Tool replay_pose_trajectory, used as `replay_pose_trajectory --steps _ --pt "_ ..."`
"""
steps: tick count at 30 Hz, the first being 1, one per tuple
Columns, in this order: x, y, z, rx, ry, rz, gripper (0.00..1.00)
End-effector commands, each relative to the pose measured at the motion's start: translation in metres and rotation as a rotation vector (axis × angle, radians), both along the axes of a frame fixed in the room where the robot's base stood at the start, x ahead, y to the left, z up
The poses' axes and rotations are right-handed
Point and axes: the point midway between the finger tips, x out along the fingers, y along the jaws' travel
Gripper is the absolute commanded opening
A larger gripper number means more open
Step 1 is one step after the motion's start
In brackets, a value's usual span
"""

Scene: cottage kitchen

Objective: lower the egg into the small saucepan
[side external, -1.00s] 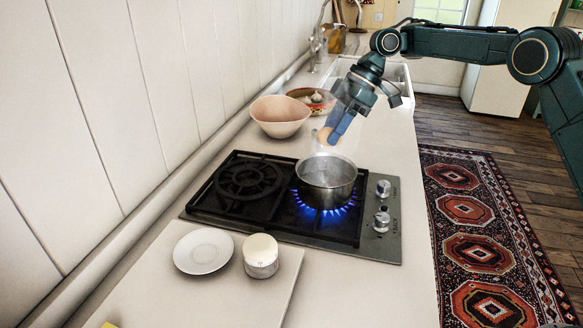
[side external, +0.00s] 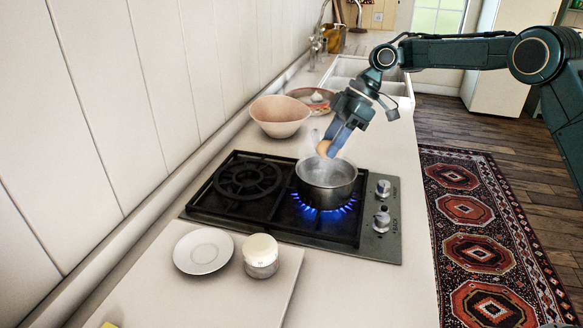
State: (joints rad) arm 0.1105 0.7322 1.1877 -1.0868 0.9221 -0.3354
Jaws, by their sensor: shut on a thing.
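My gripper (side external: 331,146) is shut on a brown egg (side external: 323,149). It tilts down and to the left, with the egg at its fingertips. The egg is just above the far rim of the small saucepan (side external: 327,191), over its opening. Part of the egg is hidden by the fingers. The steel saucepan stands on the lit front burner, with blue flames (side external: 322,208) around its base. Steam rises from it. I cannot clearly see the water level inside.
The black hob (side external: 238,213) has an empty burner on the left and knobs on the right. A pink bowl (side external: 280,116) and a plate (side external: 309,97) stand behind it.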

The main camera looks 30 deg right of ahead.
Motion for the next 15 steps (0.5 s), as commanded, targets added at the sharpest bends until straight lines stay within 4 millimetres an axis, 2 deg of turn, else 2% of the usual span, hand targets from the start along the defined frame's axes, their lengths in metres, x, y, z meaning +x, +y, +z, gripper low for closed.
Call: replay_pose_trajectory --steps 15 --pt "0.0 0.0 -0.018 0.0 0.0 0.0 0.28"
